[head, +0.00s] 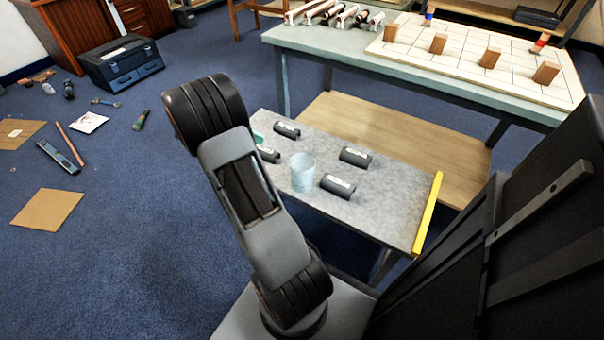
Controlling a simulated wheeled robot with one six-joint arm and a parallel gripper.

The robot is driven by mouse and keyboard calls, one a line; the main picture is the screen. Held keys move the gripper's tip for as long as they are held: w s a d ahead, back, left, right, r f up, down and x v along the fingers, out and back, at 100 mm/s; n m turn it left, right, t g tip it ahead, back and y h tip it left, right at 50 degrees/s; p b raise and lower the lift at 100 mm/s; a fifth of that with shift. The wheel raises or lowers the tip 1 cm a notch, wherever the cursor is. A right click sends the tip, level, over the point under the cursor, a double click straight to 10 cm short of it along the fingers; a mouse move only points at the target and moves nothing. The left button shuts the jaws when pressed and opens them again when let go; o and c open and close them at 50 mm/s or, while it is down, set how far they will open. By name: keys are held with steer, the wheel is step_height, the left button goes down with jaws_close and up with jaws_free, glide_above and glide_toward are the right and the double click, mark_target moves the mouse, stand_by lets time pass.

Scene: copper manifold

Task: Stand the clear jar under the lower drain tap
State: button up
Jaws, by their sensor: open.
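The clear jar (302,172), pale bluish and see-through, stands upright on the low grey table among dark cylinders. My arm rises in front of the table's left part, and my gripper is not in view. I cannot make out a lower drain tap. A row of copper-coloured and white pipe-like pieces (335,14) lies at the back of the higher bench, too small to tell in detail.
Several dark labelled cylinders (355,156) lie near the jar on the low table (385,215), which has a yellow strip (428,213) on its right edge. Wooden blocks (489,58) stand on a gridded board (465,70). A toolbox (120,62) and loose tools lie on the floor.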

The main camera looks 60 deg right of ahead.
mark_target(303, 162)
steer(key=shift+g, duration=0.7)
steer(key=b+x, duration=0.1)
steer(key=x, duration=0.3)
steer(key=d+b+x, duration=0.1)
steer(key=b+x, duration=0.1)
steer(key=x, duration=0.3)
steer(key=w+b+x, duration=0.1)
steer(key=b+x, duration=0.1)
steer(key=x, duration=0.3)
steer(key=shift+s+d+f, duration=0.1)
steer(key=shift+d+f, duration=0.15)
steer(key=shift+s+d+f+n, duration=0.1)
steer(key=shift+s+d+n, duration=0.2)
steer(key=shift+s, duration=0.15)
steer(key=c, duration=1.1)
